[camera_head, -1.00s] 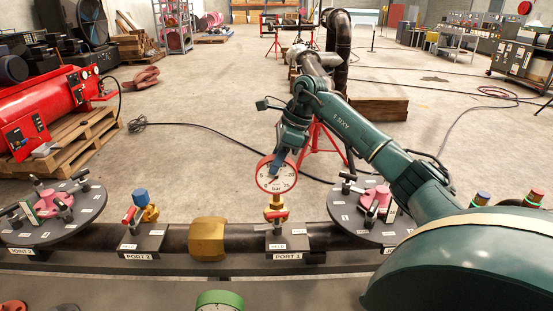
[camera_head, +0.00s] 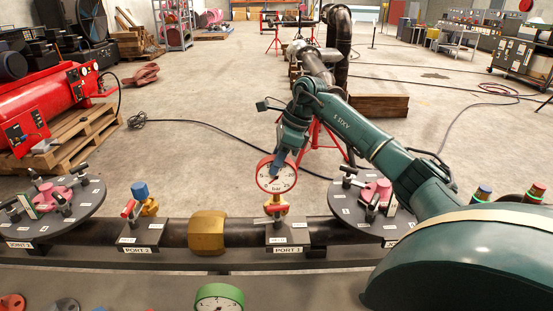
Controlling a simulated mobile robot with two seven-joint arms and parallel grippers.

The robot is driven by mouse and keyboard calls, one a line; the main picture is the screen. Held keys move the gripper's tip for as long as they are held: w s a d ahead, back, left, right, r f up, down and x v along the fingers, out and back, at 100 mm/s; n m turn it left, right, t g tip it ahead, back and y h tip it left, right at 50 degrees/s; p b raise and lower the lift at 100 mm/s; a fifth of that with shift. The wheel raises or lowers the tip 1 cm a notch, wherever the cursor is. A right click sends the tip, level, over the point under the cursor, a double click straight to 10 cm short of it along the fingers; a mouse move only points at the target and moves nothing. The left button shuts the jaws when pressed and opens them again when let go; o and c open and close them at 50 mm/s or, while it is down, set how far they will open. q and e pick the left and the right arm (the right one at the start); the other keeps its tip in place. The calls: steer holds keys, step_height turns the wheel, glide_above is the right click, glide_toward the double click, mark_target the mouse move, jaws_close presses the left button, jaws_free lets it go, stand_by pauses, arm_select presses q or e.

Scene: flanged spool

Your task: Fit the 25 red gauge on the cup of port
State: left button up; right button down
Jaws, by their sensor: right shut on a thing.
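The red-rimmed gauge (camera_head: 277,180), with a white face marked up to 25 and "bar", stands upright directly above the PORT 1 block (camera_head: 289,236). My right gripper (camera_head: 280,159) comes down from above and is shut on the gauge at its upper part, covering some of the dial. A brass and red fitting (camera_head: 277,208) shows between the gauge and the block. I cannot tell whether the gauge's stem is seated in the cup or just above it. My left gripper is not in view.
The PORT 2 block (camera_head: 140,236) carries a blue-capped brass fitting with a red lever. A brass hexagonal piece (camera_head: 208,232) sits on the pipe between the ports. Round clamp plates flank them. A green-rimmed gauge (camera_head: 219,298) lies in front.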

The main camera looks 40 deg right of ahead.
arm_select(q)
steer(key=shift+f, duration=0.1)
arm_select(e)
steer(key=c, duration=1.1)
jaws_free()
steer(key=shift+o, duration=0.2)
steer(key=shift+f, duration=0.1)
steer(key=shift+d+r, duration=0.1)
steer(key=shift+r, duration=0.2)
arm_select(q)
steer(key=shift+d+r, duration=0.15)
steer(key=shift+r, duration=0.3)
arm_select(e)
steer(key=v, duration=1.2)
steer(key=shift+r, duration=0.35)
steer(key=shift+s, duration=0.15)
